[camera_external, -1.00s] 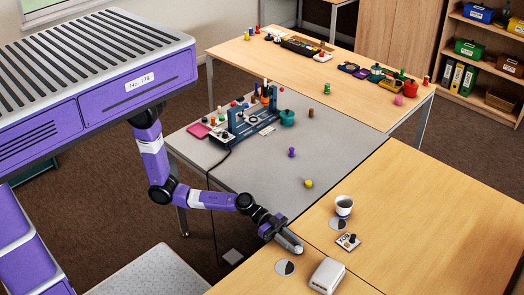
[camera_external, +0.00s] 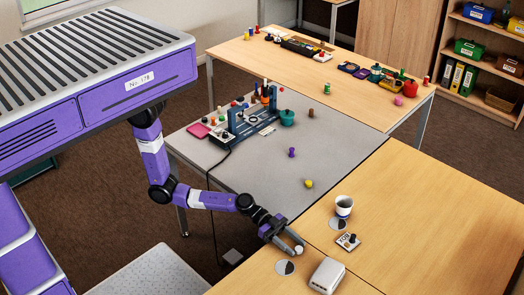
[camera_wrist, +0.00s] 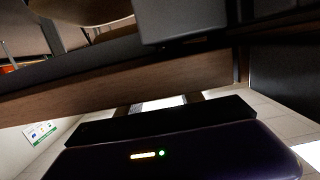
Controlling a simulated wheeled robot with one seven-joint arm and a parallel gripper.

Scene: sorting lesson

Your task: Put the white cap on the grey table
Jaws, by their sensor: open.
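The small white cap (camera_external: 299,250) is on the near wooden table in the external view, by my fingertips. My gripper (camera_external: 293,244) is open over the table's left edge, with its fingers spread around or just beside the cap; I cannot tell which. The grey table (camera_external: 335,130) lies beyond, adjoining the wooden one. The wrist view shows a wooden edge and dark surfaces at close range; the cap cannot be made out there.
A yellow piece (camera_external: 309,184) and a purple piece (camera_external: 291,152) stand on the grey table. Its middle is mostly clear.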

